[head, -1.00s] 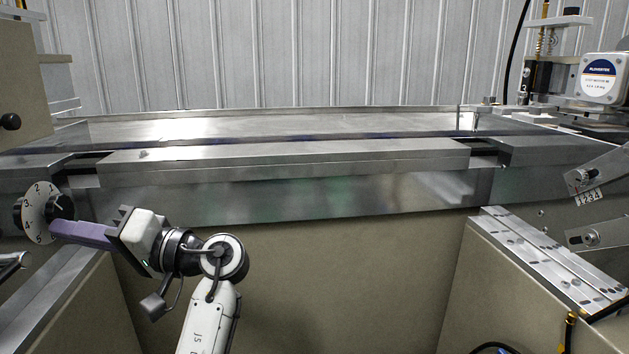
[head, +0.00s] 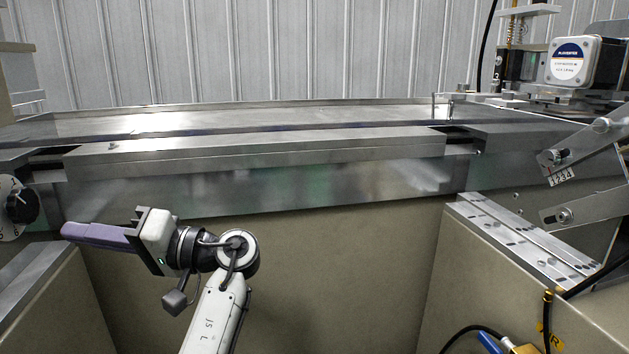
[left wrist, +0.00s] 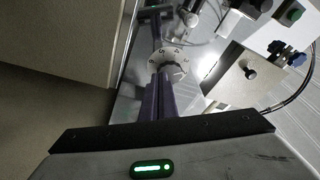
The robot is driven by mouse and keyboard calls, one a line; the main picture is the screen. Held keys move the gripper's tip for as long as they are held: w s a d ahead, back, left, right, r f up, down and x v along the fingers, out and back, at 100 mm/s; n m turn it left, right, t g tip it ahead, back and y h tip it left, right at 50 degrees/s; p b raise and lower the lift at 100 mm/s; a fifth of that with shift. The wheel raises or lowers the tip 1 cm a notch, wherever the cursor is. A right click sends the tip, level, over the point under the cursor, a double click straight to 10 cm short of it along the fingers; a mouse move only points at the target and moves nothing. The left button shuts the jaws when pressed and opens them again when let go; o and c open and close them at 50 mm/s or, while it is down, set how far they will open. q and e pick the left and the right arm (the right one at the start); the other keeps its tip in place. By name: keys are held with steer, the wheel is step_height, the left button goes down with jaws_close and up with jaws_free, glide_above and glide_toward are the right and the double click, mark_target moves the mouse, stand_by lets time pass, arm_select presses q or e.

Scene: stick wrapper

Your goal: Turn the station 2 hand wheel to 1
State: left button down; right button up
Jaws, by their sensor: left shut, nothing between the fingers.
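A white numbered dial with a black hand wheel (head: 21,206) shows at the left edge of the head view, partly cut off. In the left wrist view a white numbered dial (left wrist: 180,56) lies just beyond my fingertips, its lower part hidden by the fingers and a dark knob. No station label is readable, so I cannot tell which station it is. My left gripper (head: 66,231) has purple fingers, shut and empty, pointing left. In the head view they end right of and slightly below the wheel, with a visible gap. My right gripper is not in view.
A long metal rail (head: 260,150) runs across above my left arm. A beige panel (head: 330,270) fills the middle, with free room in front.

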mark_target(24, 206)
arm_select(q)
steer(key=shift+s+a+p, duration=0.2)
steer(key=shift+s+a, duration=0.15)
steer(key=shift+a, duration=0.75)
steer(key=shift+s+a+p, duration=0.2)
steer(key=shift+s+a, duration=0.15)
steer(key=shift+a, duration=0.75)
steer(key=shift+s+a+p, duration=0.2)
steer(key=shift+s+a, duration=0.15)
steer(key=shift+a, duration=0.75)
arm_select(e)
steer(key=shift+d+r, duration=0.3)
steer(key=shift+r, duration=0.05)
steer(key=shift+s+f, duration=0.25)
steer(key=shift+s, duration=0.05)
arm_select(q)
steer(key=shift+r, duration=0.15)
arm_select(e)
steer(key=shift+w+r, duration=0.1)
